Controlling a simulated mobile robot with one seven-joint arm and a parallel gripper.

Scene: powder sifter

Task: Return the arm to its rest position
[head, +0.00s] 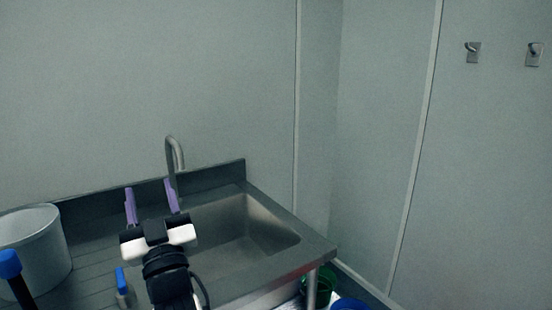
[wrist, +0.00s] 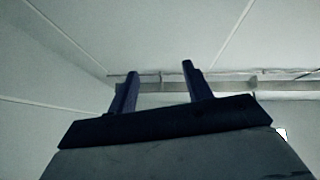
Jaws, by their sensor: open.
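My gripper (head: 152,203) shows in the head view in front of the sink, with two purple fingers pointing up and spread apart. It is open, with nothing between the fingers. The wrist view also shows my gripper (wrist: 159,88), its fingers dark and apart against pale wall panels. The arm behind it comes up from the bottom of the head view and hides part of the counter and the sink's left side.
A steel sink (head: 262,222) with a curved tap (head: 173,150) stands against the wall. A large grey pot (head: 38,245) is on the counter at left, near a small blue-topped bottle (head: 122,283). Green (head: 320,288) and blue (head: 349,303) containers sit low at right. Wall hooks (head: 473,52) are at upper right.

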